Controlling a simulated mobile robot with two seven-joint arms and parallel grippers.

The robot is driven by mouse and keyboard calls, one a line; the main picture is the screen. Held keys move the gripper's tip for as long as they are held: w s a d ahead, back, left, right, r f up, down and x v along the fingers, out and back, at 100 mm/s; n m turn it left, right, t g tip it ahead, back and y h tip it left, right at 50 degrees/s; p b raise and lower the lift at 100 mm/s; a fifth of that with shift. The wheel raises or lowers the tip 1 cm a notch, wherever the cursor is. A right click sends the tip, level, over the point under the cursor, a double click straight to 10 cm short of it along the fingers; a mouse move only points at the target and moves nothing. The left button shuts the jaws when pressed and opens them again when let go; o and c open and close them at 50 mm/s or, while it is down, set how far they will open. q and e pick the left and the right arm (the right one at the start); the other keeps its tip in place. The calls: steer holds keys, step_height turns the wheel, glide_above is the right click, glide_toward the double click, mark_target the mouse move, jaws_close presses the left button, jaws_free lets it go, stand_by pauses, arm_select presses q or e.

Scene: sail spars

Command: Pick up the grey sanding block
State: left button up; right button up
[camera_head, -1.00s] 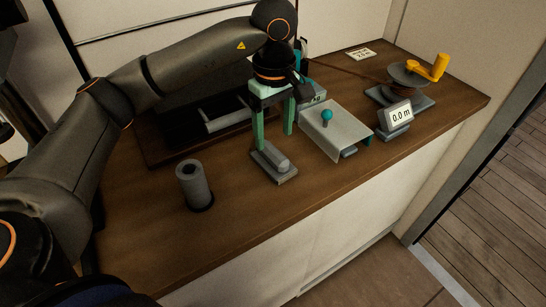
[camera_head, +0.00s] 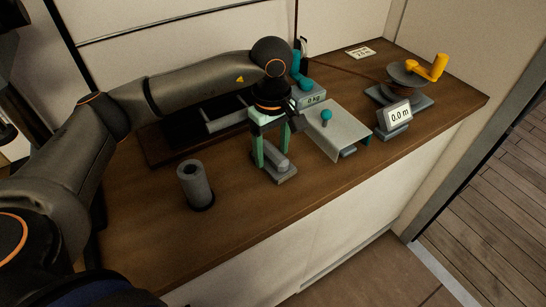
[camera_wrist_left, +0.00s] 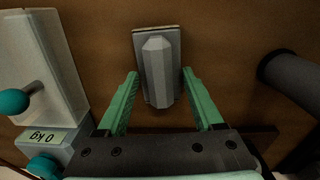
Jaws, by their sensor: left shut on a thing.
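The grey sanding block (camera_head: 284,171) is a flat plate with a ridged handle along its top. It sits on the brown worktop near the front edge, and also shows in the left wrist view (camera_wrist_left: 160,80). My left gripper (camera_head: 272,160) points down over it with its green fingers on either side of the handle, shut on the block. In the left wrist view the fingertips (camera_wrist_left: 160,72) flank the block. I see no clear lift off the worktop. My right gripper is not in view.
A dark grey cylinder (camera_head: 194,185) stands to the left. A grey bench plate with a teal knob (camera_head: 327,117), a 0.0 m display (camera_head: 394,116) and a yellow-handled winch (camera_head: 430,68) stand to the right. A 0 kg scale (camera_head: 313,99) is behind.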

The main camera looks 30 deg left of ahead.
mark_target(273, 152)
arm_select(q)
steer(key=c, duration=0.5)
steer(key=shift+r, duration=0.1)
steer(key=shift+c, duration=0.3)
steer(key=shift+r, duration=0.2)
steer(key=r, duration=0.2)
steer(key=r+b, duration=0.1)
steer(key=shift+s+d+r, duration=0.25)
steer(key=shift+s+r, duration=0.05)
steer(key=s+d+r, duration=0.6)
steer(key=s+r, duration=0.3)
steer(key=s, duration=0.3)
steer(key=shift+b, duration=0.4)
